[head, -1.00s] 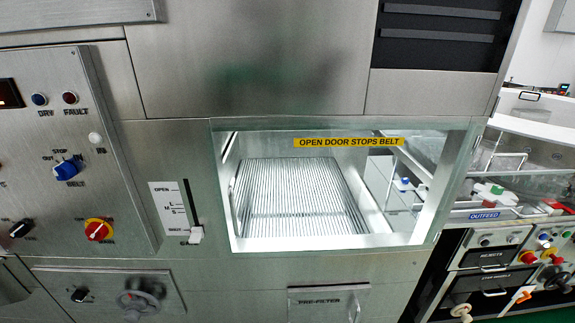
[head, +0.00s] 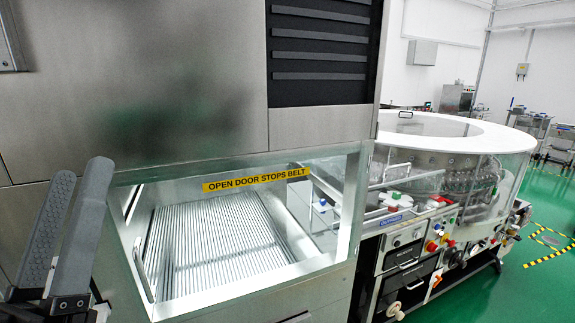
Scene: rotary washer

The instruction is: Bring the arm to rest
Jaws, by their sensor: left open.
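My left gripper (head: 68,228) shows at the lower left of the head view, pointing up in front of the machine's steel front. Its two dark grey fingers stand apart with nothing between them. It is to the left of the washer's window (head: 225,240), apart from it as far as I can tell. My right gripper is not in view.
A yellow label (head: 257,179) reading "OPEN DOOR STOPS BELT" is above the ribbed belt (head: 200,250) behind the window. A round machine with a white rim (head: 450,128) stands to the right.

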